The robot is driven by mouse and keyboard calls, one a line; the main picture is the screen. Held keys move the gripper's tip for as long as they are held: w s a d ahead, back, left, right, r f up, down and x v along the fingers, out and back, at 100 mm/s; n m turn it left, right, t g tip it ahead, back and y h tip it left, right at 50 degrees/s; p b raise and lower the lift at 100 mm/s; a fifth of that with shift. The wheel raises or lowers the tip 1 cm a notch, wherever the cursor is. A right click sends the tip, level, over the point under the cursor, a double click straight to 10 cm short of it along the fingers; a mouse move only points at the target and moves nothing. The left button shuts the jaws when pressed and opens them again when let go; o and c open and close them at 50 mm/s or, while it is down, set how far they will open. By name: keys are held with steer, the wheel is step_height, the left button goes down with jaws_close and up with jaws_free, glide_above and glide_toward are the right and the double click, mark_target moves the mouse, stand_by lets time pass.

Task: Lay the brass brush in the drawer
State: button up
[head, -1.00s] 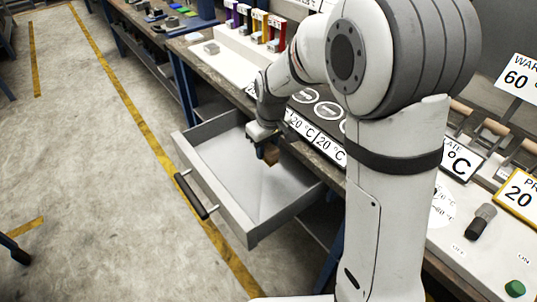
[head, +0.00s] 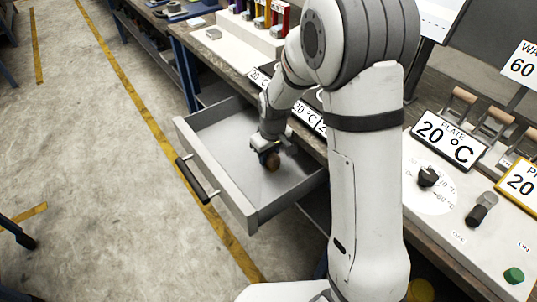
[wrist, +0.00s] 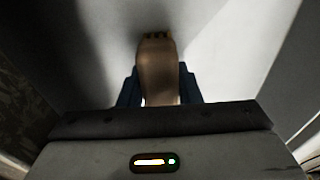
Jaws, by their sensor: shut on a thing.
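My gripper (head: 268,157) is inside the outline of the open grey drawer (head: 222,185), low over its floor. It is shut on the brass brush (head: 272,162), whose brown wooden end shows below the jaws. In the wrist view the brush (wrist: 158,70) stands out between the dark blue fingers (wrist: 158,88), with the pale drawer floor behind it. Most of the brush is hidden by the gripper. I cannot tell whether it touches the drawer floor. No other thing shows in the drawer.
The drawer's black handle (head: 192,178) faces the open concrete floor on the left. The workbench edge (head: 235,68) is above the drawer's back. Signs and a control panel with a green button (head: 514,275) stand on the bench at right.

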mark_target(272, 154)
steer(key=o, duration=0.9)
steer(key=shift+o, duration=0.2)
step_height(272, 154, up, 12)
steer(key=s+p, duration=0.1)
steer(key=s+d+r+m, duration=0.3)
steer(key=s+d, duration=0.3)
steer(key=s, duration=0.4)
steer(key=s+d+r+m+t, duration=0.1)
steer(key=s+d+r+m, duration=0.2)
steer(key=s+d, duration=0.3)
steer(key=s, duration=0.4)
steer(key=shift+s+m+h, duration=0.2)
steer(key=shift+m+h, duration=0.2)
step_height(272, 154, up, 3)
steer(key=p, duration=0.2)
steer(key=shift+p, duration=0.4)
